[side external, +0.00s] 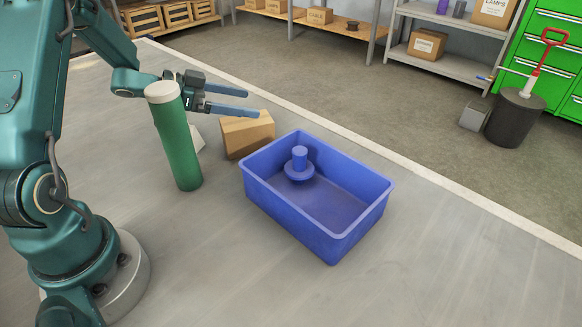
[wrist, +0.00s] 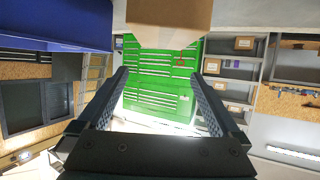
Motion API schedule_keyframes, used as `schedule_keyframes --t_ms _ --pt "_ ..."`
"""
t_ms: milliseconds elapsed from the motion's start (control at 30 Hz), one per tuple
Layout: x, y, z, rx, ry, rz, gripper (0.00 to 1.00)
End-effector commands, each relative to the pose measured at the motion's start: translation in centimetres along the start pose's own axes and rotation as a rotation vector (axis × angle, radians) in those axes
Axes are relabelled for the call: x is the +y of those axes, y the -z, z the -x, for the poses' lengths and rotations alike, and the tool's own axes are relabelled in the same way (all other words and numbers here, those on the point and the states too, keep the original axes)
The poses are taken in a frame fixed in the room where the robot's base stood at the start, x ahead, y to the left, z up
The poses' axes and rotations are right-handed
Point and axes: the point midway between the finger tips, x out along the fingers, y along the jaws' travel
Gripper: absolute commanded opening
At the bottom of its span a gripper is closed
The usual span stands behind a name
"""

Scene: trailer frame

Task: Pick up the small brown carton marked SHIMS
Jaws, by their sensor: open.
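A small brown carton (side external: 248,136) rests on the grey work surface, between the green cylinder and the blue bin. No SHIMS marking is legible on it. My gripper (side external: 252,103) is open and empty, with its two fingers roughly level and pointing right, just above the carton's top in the side view. In the wrist view, the carton (wrist: 168,20) shows at the top edge, partly cut off, beyond the open fingertips (wrist: 159,74) and not between them.
A green cylinder with a pale cap (side external: 178,145) stands left of the carton, partly hiding a white object (side external: 197,140). A blue bin (side external: 345,238) holding a blue stepped part (side external: 299,165) stands close on the right. It also shows in the wrist view (wrist: 55,22). The front surface is clear.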

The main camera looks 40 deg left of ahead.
Motion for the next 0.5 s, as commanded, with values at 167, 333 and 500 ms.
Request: schedule_keyframes --t_ms 167,333,500 --pt "0.0 -2.0 -0.8 -0.002 -0.001 0.004 1.00" --pt "-0.1 -3.0 -1.2 0.000 0.000 0.000 1.00" --pt "0.0 -4.2 -1.7 -0.002 -0.001 0.001 1.00"
